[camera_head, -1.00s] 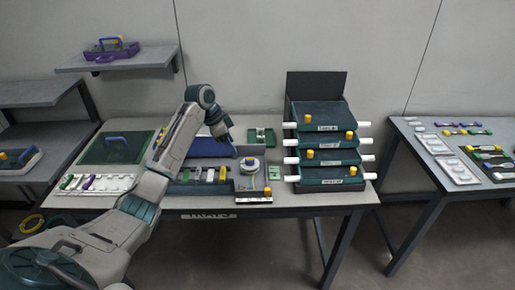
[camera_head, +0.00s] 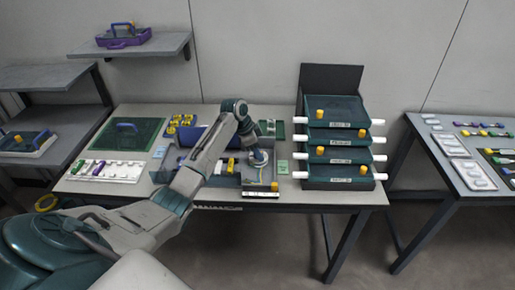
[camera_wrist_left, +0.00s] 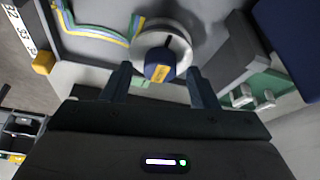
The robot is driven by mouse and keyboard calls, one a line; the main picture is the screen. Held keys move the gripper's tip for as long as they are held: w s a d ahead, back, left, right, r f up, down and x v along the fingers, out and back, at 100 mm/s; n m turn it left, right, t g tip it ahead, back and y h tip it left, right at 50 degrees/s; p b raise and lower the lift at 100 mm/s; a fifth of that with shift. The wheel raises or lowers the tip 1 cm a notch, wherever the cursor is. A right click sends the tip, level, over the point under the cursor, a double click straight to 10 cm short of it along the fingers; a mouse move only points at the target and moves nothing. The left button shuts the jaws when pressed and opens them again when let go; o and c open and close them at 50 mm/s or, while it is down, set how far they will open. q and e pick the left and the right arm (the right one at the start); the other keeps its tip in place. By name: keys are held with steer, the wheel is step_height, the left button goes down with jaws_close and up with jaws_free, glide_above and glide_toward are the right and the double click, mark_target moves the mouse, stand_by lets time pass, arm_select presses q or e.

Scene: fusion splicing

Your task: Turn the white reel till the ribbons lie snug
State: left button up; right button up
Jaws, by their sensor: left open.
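The white reel (camera_head: 259,158) sits in a grey tray (camera_head: 262,178) near the table's front edge, partly hidden by my left gripper (camera_head: 256,150). In the left wrist view the reel (camera_wrist_left: 143,44) shows as a white ring with a dark knob (camera_wrist_left: 158,72) that has a yellow mark. Yellow, green and blue ribbons (camera_wrist_left: 97,31) run from the reel across the tray. My left gripper (camera_wrist_left: 159,70) is open, with one finger on each side of the knob. I cannot tell if they touch it. My right gripper is not in view.
A stack of dark green trays (camera_head: 338,150) with white side handles stands right of the reel. A green box (camera_head: 271,128) lies behind it. A green mat (camera_head: 125,141) and white holders (camera_head: 108,170) lie at the left. A second table (camera_head: 470,165) stands at the right.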

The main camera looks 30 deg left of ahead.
arm_select(q)
steer(key=shift+f, duration=0.1)
steer(key=shift+c, duration=0.2)
steer(key=c, duration=0.9)
steer(key=shift+w+m, duration=0.1)
steer(key=shift+m, duration=0.5)
steer(key=shift+c, duration=0.2)
steer(key=shift+m+g+h, duration=0.5)
steer(key=shift+m+g, duration=0.1)
steer(key=shift+m, duration=0.7)
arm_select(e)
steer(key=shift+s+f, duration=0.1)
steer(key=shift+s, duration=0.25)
arm_select(q)
steer(key=o, duration=1)
